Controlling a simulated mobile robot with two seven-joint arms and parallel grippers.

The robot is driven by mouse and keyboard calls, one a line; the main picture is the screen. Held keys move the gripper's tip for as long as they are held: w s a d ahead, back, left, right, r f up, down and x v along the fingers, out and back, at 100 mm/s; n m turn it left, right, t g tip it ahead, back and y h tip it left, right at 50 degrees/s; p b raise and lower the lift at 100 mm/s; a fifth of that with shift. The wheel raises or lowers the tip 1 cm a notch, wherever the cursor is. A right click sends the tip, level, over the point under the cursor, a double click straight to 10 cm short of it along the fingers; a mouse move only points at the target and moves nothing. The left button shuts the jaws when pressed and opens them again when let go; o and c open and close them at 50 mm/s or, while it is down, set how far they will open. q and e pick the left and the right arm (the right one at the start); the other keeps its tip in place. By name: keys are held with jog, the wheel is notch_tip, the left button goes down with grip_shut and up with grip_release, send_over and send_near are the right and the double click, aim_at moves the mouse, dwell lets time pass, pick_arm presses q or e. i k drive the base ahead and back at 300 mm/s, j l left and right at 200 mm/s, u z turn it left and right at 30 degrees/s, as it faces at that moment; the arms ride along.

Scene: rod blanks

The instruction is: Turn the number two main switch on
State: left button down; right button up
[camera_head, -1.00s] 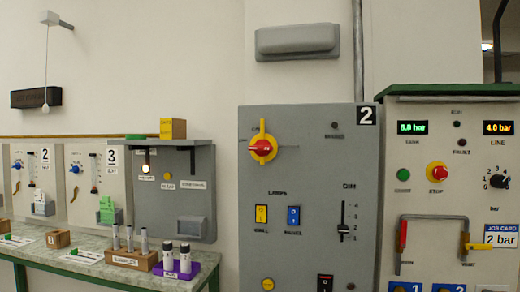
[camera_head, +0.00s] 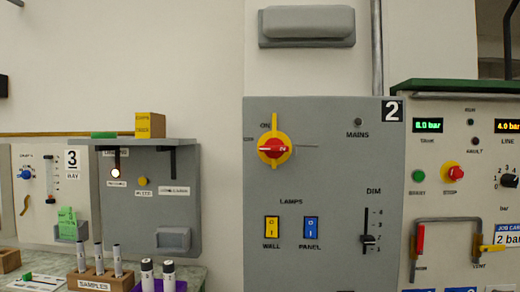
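The grey panel marked 2 (camera_head: 345,190) stands in the middle of the head view. Its main switch (camera_head: 274,148) is at the upper left, a red knob on a yellow piece that reaches upward. A pale mark on the knob lies roughly level, its left end towards the side label, which seems to read OFF; ON is printed above. The MAINS lamp (camera_head: 358,122) looks dark. Neither of my grippers is in view.
Below the switch are a yellow WALL rocker (camera_head: 272,228), a blue PANEL rocker (camera_head: 311,228) and a DIM slider (camera_head: 368,239). At right, another panel (camera_head: 460,145) has a STOP button and a protruding handle frame. A bench with a sample rack (camera_head: 100,280) is at left.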

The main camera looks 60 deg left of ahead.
aim_at(274, 148)
jog(key=k+j, duration=0.1)
jog(key=j, duration=0.4)
jog(key=k+j, duration=0.1)
jog(key=j, duration=0.35)
jog(key=k+j, duration=0.1)
jog(key=j, duration=0.4)
